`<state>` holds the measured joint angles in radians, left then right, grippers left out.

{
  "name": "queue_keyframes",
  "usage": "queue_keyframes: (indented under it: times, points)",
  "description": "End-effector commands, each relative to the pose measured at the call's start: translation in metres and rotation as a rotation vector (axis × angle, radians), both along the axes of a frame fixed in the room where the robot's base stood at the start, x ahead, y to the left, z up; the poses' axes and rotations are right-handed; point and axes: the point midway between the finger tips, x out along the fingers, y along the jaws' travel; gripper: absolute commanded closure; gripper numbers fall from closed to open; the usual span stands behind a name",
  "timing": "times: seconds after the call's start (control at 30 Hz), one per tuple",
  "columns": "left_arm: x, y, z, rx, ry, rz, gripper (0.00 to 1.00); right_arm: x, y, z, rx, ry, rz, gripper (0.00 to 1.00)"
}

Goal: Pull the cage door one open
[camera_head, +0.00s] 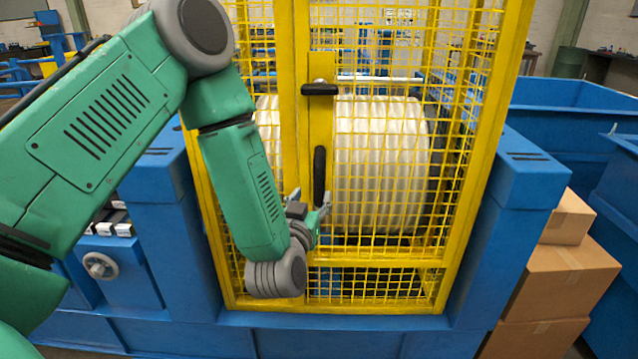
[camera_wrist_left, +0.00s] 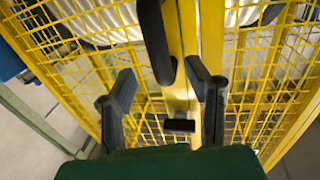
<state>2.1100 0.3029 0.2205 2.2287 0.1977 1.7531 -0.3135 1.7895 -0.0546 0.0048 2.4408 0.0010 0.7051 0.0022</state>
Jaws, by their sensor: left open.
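The yellow mesh cage door (camera_head: 383,262) stands in front of a large pale drum and appears closed. Its upright black handle (camera_head: 319,175) is on the yellow post at the door's left side. My left gripper (camera_head: 312,203) is open near the lower end of this handle. In the left wrist view the black handle (camera_wrist_left: 154,40) comes down from the top, between the two spread fingers of my left gripper (camera_wrist_left: 158,72). No grip on it shows, and I cannot tell whether a finger touches it. My right gripper is not in view.
A black horizontal latch (camera_head: 320,89) sits above the handle. Blue machine housing (camera_head: 527,172) flanks the cage. Cardboard boxes (camera_head: 560,278) are stacked at the right, near blue bins (camera_head: 570,125). My green left arm covers much of the cage's left side.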

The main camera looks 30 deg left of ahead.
Motion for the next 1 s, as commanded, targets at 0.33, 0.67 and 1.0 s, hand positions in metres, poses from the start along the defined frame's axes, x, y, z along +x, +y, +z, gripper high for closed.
queue_keyframes:
  times: [0.33,0.67,1.0]
  points:
    - [0.054,0.020,-0.001,0.001,0.000,0.000,0.56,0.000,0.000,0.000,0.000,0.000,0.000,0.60]
    - [0.063,0.024,-0.001,0.000,0.002,-0.001,0.56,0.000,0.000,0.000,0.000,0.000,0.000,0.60]
    - [0.062,0.023,-0.001,0.000,0.002,-0.001,1.00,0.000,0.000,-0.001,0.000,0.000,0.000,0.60]
